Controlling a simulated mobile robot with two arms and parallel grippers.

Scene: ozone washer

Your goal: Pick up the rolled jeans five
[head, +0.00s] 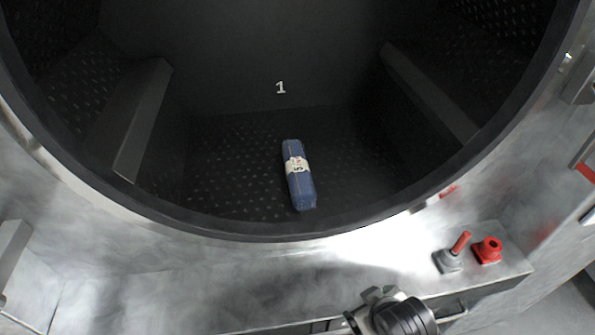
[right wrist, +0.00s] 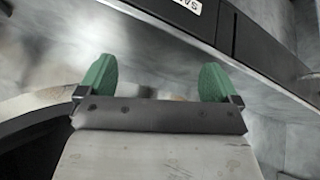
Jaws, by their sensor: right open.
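The rolled jeans (head: 300,187) are a blue roll with a white label band around the middle. They lie alone on the perforated floor of the dark washer drum (head: 235,170), near the front rim, in the head view. My right gripper (right wrist: 157,82) shows in the right wrist view with its two green fingers spread wide and nothing between them. It is outside the drum, by the metal front, and the jeans are not in that view. At the bottom of the head view, part of my arm shows below the drum opening. My left gripper is not in view.
The round metal rim (head: 270,238) frames the drum opening. Raised ribs stand inside at the left (head: 143,120) and right (head: 430,92). The drum floor around the jeans is clear.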

